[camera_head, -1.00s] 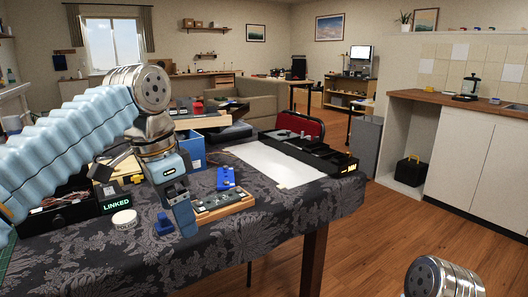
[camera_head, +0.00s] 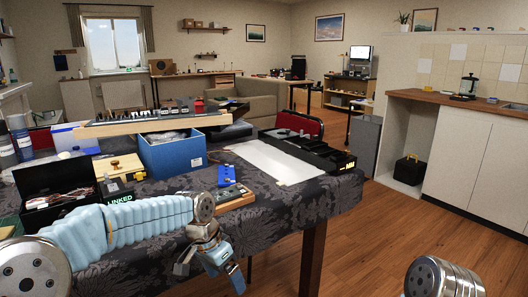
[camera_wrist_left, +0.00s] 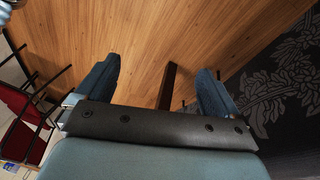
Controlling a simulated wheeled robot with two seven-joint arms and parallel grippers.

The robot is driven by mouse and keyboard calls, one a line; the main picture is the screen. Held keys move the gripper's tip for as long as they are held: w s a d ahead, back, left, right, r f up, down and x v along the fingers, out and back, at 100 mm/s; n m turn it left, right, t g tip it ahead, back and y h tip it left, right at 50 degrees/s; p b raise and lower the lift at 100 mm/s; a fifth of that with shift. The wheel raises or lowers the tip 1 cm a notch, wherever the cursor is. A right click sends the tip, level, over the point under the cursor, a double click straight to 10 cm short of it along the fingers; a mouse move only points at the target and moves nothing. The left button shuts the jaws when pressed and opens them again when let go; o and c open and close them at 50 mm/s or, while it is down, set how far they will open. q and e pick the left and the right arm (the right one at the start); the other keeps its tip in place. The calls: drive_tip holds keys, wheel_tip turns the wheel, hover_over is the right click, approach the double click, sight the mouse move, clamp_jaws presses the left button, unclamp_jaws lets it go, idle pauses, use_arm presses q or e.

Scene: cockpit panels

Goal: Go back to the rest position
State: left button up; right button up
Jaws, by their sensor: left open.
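My left arm comes in low from the left in the head view. My left gripper (camera_head: 234,280) hangs at the front edge of the cloth-covered table (camera_head: 300,212), pointing down. In the left wrist view its two blue fingers stand wide apart, and the left gripper (camera_wrist_left: 157,88) is open with nothing between them. Beyond the fingers are the wooden floor (camera_wrist_left: 150,35) and a dark table leg (camera_wrist_left: 168,85). My right gripper is not in view; only a metal joint of mine shows at the lower right of the head view.
A wood-framed panel (camera_head: 237,202) with a blue device (camera_head: 227,175) lies near the gripper. A blue bin (camera_head: 172,157), a black box (camera_head: 62,183) and a LINKED display (camera_head: 120,198) stand on the table. Open floor (camera_head: 390,240) lies to the right. A red chair (camera_head: 300,123) stands behind.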

use_arm(q)
wheel_tip(320, 180, down, 16)
drive_tip(key=s+n, duration=0.2)
drive_tip(key=s, duration=0.1)
drive_tip(key=s+a+f+n+h, duration=0.1)
drive_tip(key=s+f+n, duration=0.6)
drive_tip(key=s+f, duration=1.1)
drive_tip(key=shift+s+f+n, duration=0.3)
drive_tip(key=shift+s+f, duration=0.1)
drive_tip(key=shift+s, duration=0.15)
